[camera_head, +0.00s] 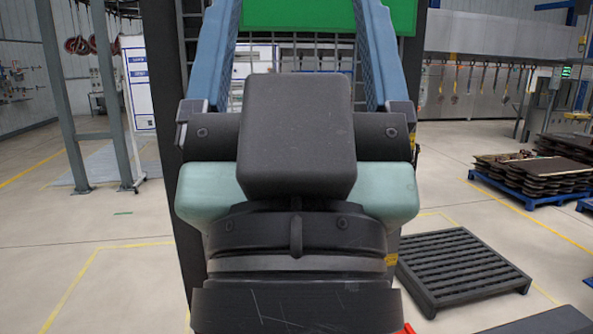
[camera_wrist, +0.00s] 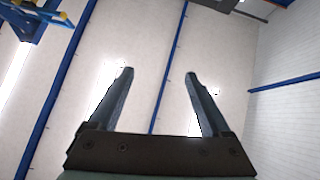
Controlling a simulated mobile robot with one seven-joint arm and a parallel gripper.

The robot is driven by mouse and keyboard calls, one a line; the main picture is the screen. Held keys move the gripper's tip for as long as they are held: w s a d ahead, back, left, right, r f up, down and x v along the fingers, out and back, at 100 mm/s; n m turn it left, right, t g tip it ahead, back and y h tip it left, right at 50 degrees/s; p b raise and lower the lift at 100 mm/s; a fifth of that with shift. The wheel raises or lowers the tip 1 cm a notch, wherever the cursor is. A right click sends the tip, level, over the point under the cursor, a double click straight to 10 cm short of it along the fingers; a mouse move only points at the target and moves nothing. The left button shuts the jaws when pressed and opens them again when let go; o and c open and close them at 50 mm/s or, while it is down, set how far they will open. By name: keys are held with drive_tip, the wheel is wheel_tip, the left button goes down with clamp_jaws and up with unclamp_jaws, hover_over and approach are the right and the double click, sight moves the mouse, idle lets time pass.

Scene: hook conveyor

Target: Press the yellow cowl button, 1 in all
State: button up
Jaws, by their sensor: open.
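My gripper (camera_wrist: 159,74) is open and empty in the wrist view, its two dark blue fingers spread and pointing up toward the ceiling. In the head view my gripper stands large in the middle, its fingers running up toward the top edge and hiding much of what is behind. I cannot make out a yellow cowl button in either view. Small yellow marks show right of my gripper in the head view, too small to identify.
A green panel (camera_head: 315,14) with a dark frame stands behind my gripper. A black slatted pallet (camera_head: 462,268) lies on the floor at right. A blue pallet (camera_head: 527,195) with stacked dark parts is beyond. Open floor (camera_head: 110,225) lies at left.

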clamp_jaws()
idle(1.4)
